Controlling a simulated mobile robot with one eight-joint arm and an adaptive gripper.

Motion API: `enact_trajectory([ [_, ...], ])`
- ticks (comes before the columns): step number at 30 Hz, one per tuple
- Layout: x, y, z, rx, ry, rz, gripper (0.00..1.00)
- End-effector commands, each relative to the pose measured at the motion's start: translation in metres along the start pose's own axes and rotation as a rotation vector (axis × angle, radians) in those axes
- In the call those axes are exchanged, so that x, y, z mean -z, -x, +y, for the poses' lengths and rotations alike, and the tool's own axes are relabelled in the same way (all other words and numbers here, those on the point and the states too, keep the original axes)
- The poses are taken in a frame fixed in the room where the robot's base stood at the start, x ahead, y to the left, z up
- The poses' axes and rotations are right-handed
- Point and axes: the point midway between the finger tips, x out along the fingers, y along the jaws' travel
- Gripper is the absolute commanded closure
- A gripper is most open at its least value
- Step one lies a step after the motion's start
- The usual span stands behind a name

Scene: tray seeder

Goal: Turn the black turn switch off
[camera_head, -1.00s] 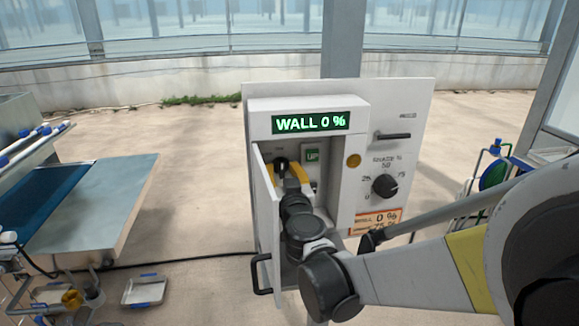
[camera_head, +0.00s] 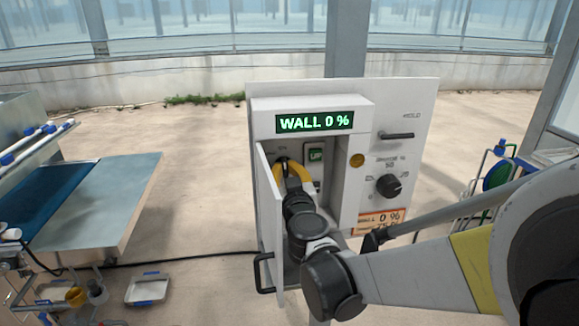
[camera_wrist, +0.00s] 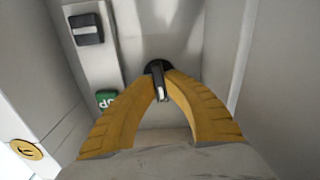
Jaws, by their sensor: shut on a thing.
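The black turn switch (camera_wrist: 157,80) sits on the back wall inside the open compartment of the white control box (camera_head: 262,108). A white line marks its handle, pointing nearly straight down in the wrist view. My gripper (camera_wrist: 160,77) has its yellow fingers closed on the switch's two sides. In the head view my gripper (camera_head: 287,166) reaches into the compartment, and its fingers hide most of the switch.
The box's door (camera_head: 270,215) stands open at the left, close beside my wrist. A green UP button (camera_head: 316,155) is right of the switch. A display (camera_head: 314,122) reads WALL 0 %. A black dial (camera_head: 388,187) is on the right panel.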

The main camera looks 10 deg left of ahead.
Motion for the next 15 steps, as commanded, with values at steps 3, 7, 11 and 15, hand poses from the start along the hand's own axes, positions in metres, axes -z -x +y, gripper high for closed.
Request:
enact_trajectory([
  [3, 0.0002, -0.0003, -0.0006, 0.000, 0.083, 0.000, 1.00],
  [7, 0.0001, -0.0003, -0.0011, 0.000, 0.199, 0.000, 1.00],
  [11, 0.0000, -0.0003, -0.0017, 0.000, 0.323, 0.000, 1.00],
  [15, -0.0003, -0.0003, -0.0023, 0.000, 0.456, 0.000, 1.00],
])
